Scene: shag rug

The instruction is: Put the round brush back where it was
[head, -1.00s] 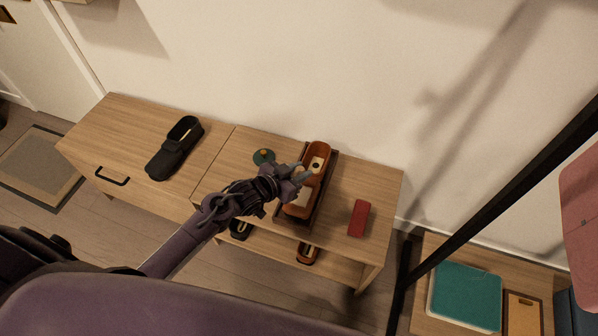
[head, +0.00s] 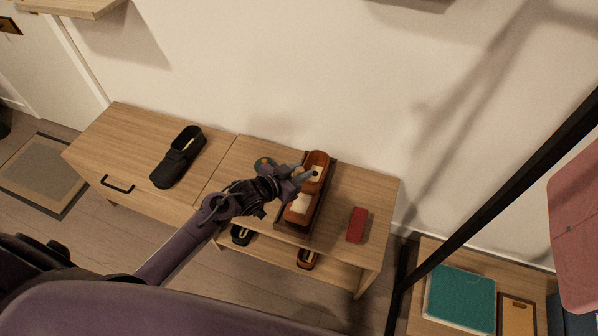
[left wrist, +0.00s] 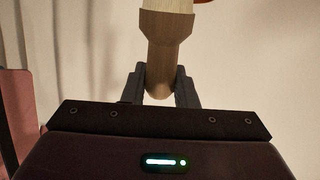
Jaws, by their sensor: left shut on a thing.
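In the head view my left gripper (head: 308,174) is over the brown shoe (head: 300,208), which sits on a dark tray (head: 328,184) on the wooden bench. The brush is hard to make out there, and I cannot tell whether it touches the shoe. My right gripper is not in view.
A red block (head: 357,225) lies right of the tray. More shoes (head: 306,259) are on the lower shelf. The bench top (head: 373,188) is clear at far right.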

